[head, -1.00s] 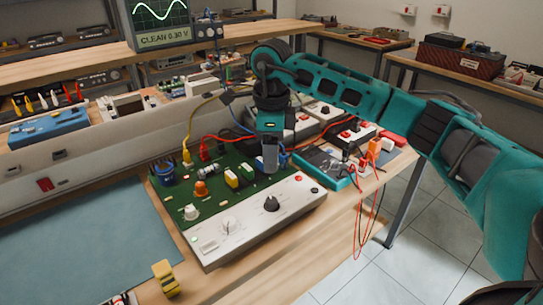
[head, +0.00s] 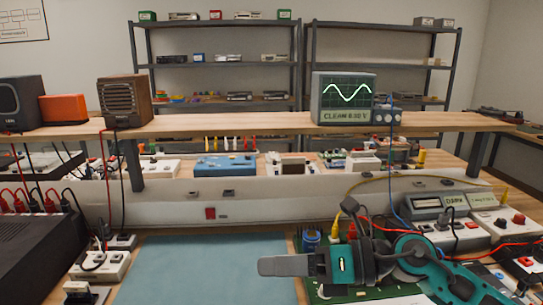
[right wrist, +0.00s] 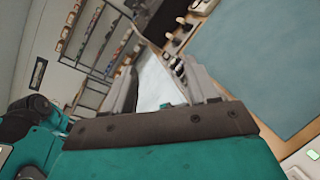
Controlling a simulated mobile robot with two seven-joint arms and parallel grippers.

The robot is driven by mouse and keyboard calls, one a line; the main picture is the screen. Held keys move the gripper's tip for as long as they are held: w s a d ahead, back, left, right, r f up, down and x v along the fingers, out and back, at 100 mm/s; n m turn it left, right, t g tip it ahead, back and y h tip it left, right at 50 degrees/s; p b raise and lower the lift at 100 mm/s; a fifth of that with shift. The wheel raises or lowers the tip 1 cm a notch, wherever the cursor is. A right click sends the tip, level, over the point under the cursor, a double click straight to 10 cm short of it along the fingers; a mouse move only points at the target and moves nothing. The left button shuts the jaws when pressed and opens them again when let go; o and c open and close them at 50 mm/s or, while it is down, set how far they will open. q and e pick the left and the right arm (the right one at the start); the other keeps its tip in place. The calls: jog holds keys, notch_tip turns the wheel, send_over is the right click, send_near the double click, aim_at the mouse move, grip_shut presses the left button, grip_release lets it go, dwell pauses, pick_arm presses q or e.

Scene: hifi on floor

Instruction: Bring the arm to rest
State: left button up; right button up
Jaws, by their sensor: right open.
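My right arm, teal and grey, comes in from the lower right in the head view. Its gripper (head: 272,266) points left, level, over the right part of the blue-grey mat (head: 195,270). In the right wrist view the two grey fingers of my right gripper (right wrist: 163,88) stand apart with nothing between them. The arm and gripper hide much of the green circuit board (head: 312,262) behind and below. My left gripper is in neither view.
A black box (head: 35,255) with red plugs stands at the left. A shelf above the bench holds a wooden speaker (head: 125,101) and an oscilloscope (head: 345,98). Meters (head: 437,207) and loose cables crowd the right. The mat is clear.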

jog(key=w+d+r+m+t, duration=0.1)
jog(key=d+r+m+t, duration=0.15)
jog(key=m+t, duration=0.55)
jog(key=w+d+r+m+t, duration=0.1)
jog(key=r+m+t, duration=0.2)
jog(key=m+t, duration=0.45)
jog(key=d+f+m+g+h, duration=0.1)
jog(key=d+f+m+h, duration=1.05)
jog(key=m+h, duration=0.55)
jog(key=s+d+f+m+g+y, duration=0.1)
jog(key=s+d+f+m+g, duration=0.1)
jog(key=s+f+m+g, duration=0.75)
jog(key=s+d+f+g+y, duration=0.15)
jog(key=s+f+g, duration=0.4)
jog(key=s, duration=0.85)
jog(key=w+a+f+t, duration=0.2)
jog(key=w+f+t, duration=0.5)
jog(key=f+t, duration=0.1)
jog(key=shift+w+a+f+t+y, duration=0.3)
jog(key=shift+w+f+t+y, duration=0.1)
jog(key=shift+f, duration=0.5)
